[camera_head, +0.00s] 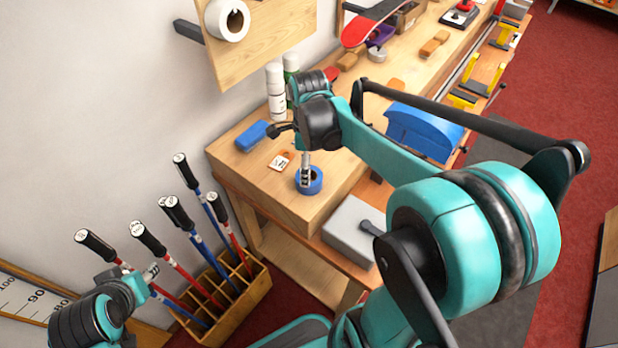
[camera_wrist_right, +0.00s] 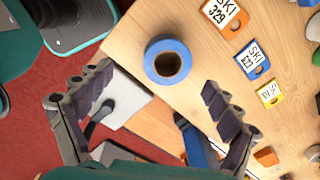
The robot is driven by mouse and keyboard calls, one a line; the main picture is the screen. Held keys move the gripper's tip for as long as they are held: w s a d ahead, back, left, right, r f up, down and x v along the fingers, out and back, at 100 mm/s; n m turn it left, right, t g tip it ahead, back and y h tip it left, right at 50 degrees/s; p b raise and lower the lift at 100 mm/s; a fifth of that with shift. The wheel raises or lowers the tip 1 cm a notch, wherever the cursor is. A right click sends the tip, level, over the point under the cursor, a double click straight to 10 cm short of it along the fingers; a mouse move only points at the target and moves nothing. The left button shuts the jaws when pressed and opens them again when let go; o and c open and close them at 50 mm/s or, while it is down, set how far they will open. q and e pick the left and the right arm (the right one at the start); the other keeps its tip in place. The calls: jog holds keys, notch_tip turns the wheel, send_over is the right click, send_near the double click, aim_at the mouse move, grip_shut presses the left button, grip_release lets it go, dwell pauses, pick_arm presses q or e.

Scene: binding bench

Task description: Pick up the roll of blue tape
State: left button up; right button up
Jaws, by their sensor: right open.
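The roll of blue tape (camera_head: 314,188) lies flat near the front corner of the wooden bench in the head view. In the right wrist view the blue tape (camera_wrist_right: 168,43) shows as a ring with a brown core, on the bench top. My right gripper (camera_head: 306,178) is above the tape, pointing down. In the right wrist view my right gripper (camera_wrist_right: 158,82) has its fingers wide apart with nothing between them, and the tape sits beyond them, towards the top of the picture. My left gripper (camera_head: 152,271) is at lower left near the ski poles; its finger opening is unclear.
A blue block (camera_head: 251,135), a white bottle (camera_head: 276,90) and an orange ski tag (camera_head: 279,162) are on the bench near the tape. More tags lie beside it, including a blue one (camera_wrist_right: 253,60). A crate of poles (camera_head: 262,284) stands on the floor in front.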

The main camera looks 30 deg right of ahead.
aim_at(311, 177)
jog(key=f+m+b, duration=0.1)
jog(key=f, duration=0.2)
jog(key=d+f+m+b, duration=0.1)
jog(key=f, duration=0.2)
jog(key=w+f+m+b, duration=0.1)
jog(key=f, duration=0.1)
jog(key=shift+d+f+g, duration=0.4)
jog(key=shift+r, duration=0.1)
jog(key=shift+c, duration=0.7)
jog(key=c, duration=1)
